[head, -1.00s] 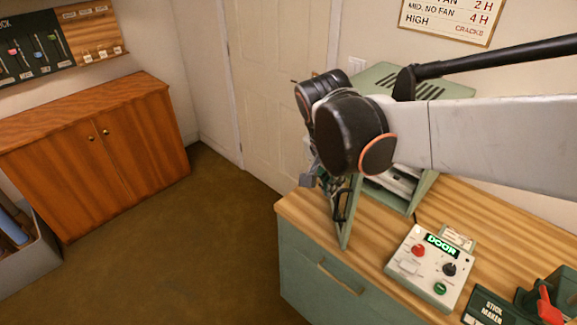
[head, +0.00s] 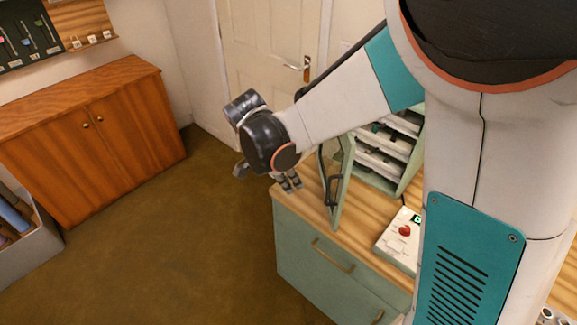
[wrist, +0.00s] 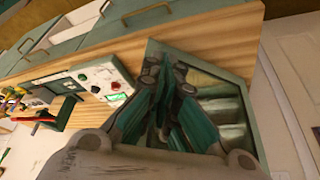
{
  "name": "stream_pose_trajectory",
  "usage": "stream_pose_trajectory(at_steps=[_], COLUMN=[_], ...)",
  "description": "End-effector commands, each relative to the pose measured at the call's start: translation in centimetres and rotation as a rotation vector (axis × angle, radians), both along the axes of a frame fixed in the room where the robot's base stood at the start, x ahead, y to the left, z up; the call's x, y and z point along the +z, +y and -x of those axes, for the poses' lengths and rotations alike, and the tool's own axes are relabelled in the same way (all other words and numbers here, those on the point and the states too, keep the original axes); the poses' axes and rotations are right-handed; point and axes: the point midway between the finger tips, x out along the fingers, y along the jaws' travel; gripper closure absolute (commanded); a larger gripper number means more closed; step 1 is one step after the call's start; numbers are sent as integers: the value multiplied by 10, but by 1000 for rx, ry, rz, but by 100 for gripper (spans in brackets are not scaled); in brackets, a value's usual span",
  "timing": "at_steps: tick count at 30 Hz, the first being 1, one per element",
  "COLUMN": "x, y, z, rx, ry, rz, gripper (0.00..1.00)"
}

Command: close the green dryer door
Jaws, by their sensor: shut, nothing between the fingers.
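The green dryer (head: 408,118) stands on the wooden counter, with pale trays showing inside. Its green door (head: 345,182), with a window and a dark handle, stands open, swung out toward the counter's front. My gripper (head: 290,182) is shut and empty, to the left of the door on its outer side. In the wrist view the closed fingers (wrist: 172,85) lie in front of the door's green frame (wrist: 250,100), and trays show behind them. I cannot tell whether they touch the door. My arm hides part of the dryer.
A white control box (head: 397,240) with a red button sits on the counter (head: 308,205), right of the door. Green drawers (head: 310,262) are below. A wooden cabinet (head: 100,140) stands at the left, with open floor between. A white room door (head: 260,60) is behind.

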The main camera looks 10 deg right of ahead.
Motion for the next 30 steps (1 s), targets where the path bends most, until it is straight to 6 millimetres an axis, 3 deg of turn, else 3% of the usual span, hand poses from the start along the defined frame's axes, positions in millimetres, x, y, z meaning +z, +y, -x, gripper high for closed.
stream_pose_trajectory(at_steps=[10, 18, 30], x=[-65, -60, -60], y=[-25, -59, -64], z=[-2, -4, -4], rx=[0, -1, 1], ry=[0, -1, -1], rz=[0, 0, 0], gripper=[100, 100, 100])
